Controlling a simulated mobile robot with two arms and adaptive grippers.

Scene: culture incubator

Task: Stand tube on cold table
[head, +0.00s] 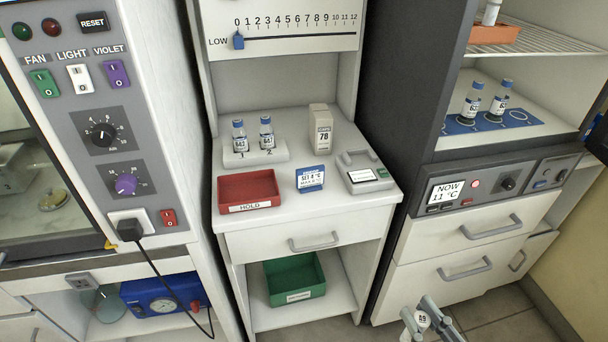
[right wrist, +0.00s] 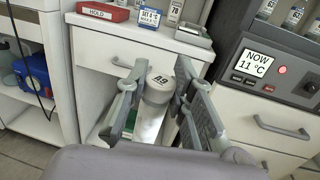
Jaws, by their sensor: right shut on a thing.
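My right gripper (head: 420,312) is low at the bottom right of the head view, in front of the right cabinet's drawers. It is shut on a white-capped tube (head: 422,320), held between its fingers. In the right wrist view the tube (right wrist: 156,100) shows between the two fingers (right wrist: 156,82), with a number on its cap. A blue mat with ring marks (head: 535,118) lies in the open right cabinet, with two blue-capped vials (head: 472,103) standing on its left part; rings at its right are bare. The panel below (head: 447,191) reads NOW 11 °C. My left gripper is not in view.
The middle bench holds a red HOLD tray (head: 249,205), a SET 4 °C card (head: 310,178), a grey device (head: 366,176), a box marked 78 (head: 321,130) and a rack (head: 238,160) with two vials. A wire shelf (head: 545,40) hangs above the mat.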

